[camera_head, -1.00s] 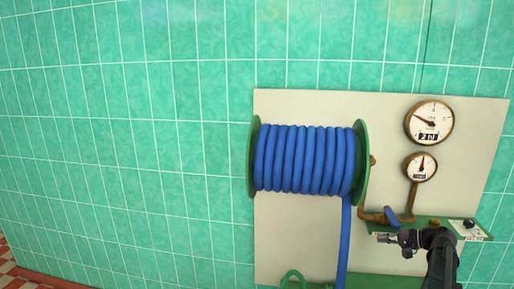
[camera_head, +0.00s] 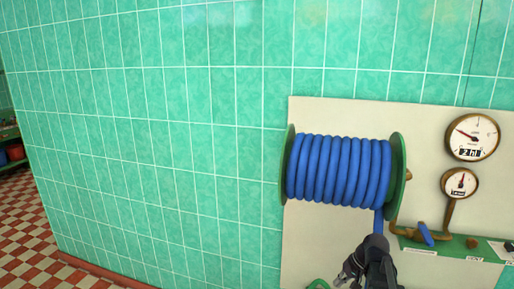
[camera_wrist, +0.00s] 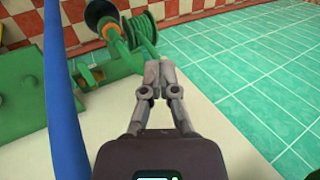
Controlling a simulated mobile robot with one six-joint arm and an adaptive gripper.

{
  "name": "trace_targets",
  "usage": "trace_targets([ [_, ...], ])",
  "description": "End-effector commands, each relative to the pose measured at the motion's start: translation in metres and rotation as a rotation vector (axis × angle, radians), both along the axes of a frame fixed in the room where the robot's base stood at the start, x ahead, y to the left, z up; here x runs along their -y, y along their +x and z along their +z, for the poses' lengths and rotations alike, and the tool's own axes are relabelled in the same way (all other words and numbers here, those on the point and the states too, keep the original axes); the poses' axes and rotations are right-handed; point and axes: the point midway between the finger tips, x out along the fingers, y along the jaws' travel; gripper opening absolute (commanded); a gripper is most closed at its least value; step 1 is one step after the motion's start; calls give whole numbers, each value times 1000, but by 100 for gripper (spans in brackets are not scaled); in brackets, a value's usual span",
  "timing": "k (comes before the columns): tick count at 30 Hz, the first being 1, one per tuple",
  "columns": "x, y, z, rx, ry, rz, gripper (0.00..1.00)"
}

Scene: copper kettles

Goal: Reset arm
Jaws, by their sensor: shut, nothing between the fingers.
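My gripper (camera_head: 343,279) shows at the bottom of the head view, in front of the pale wall panel (camera_head: 302,240) and below the hose reel. In the wrist view my gripper (camera_wrist: 152,62) points away from the camera with its fingers together and nothing between them. A green fitting (camera_wrist: 116,36) lies beyond the fingertips in that view; I cannot tell whether they touch it.
A blue hose (camera_head: 338,172) is wound on a green-flanged reel, and its free length (camera_wrist: 60,110) runs down beside my gripper. Two round gauges (camera_head: 472,137) (camera_head: 459,184) and a blue-handled valve (camera_head: 425,233) are at right. Red-and-white checkered floor (camera_head: 35,225) is open at left.

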Motion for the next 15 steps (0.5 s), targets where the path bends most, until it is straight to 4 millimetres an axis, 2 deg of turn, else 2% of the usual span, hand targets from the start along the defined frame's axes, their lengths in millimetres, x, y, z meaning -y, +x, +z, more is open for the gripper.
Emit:
trace_targets([
  [1, -13, -8, 0, -9, -32, 27, 0],
  [6, -42, -26, -3, -36, -152, 107, 0],
  [15, -81, -57, -3, -59, -361, 242, 0],
])
